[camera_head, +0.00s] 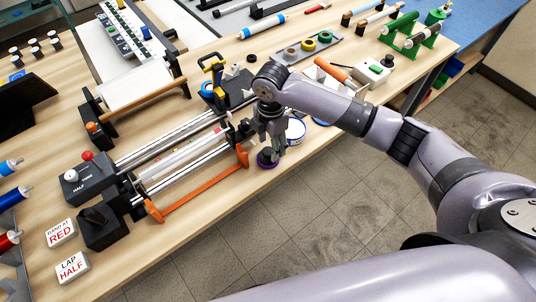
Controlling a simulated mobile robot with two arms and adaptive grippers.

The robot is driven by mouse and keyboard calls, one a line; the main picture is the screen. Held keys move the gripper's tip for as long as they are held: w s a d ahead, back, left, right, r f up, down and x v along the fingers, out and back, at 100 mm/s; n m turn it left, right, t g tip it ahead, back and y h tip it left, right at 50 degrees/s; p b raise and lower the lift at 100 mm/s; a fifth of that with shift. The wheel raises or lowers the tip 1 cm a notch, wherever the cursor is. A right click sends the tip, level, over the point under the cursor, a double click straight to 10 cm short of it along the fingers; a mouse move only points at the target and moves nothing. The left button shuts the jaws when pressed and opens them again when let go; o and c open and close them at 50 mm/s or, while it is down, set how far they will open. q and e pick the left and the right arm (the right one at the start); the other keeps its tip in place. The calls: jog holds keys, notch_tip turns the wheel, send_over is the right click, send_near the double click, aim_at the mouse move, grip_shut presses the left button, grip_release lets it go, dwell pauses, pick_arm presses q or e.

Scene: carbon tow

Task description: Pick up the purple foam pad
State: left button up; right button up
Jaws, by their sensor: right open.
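The purple foam pad (267,162) is a small dark purple disc on the wooden table near its front edge, right of the orange-handled rail machine. My right gripper (272,147) points down just above the pad, its fingers open. The gripper hides part of the pad's top. I cannot tell whether the fingers touch it. My left gripper is not in view.
A white round container with a blue rim (296,131) stands close to the right of my gripper. The orange bar (201,186) of the rail machine lies close on the left. The table's front edge is near, with tiled floor (330,215) beyond.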

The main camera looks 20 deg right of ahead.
aim_at(268, 150)
jog(key=f, duration=0.2)
jog(key=f+p, duration=0.1)
jog(key=shift+w+a+f, duration=0.15)
jog(key=shift+a+f, duration=0.1)
jog(key=shift+f, duration=0.55)
jog(key=c, duration=1)
jog(key=shift+c, duration=0.2)
jog(key=shift+r, duration=0.1)
jog(key=shift+r, duration=0.5)
notch_tip(268, 150, up, 19)
jog(key=b, duration=0.3)
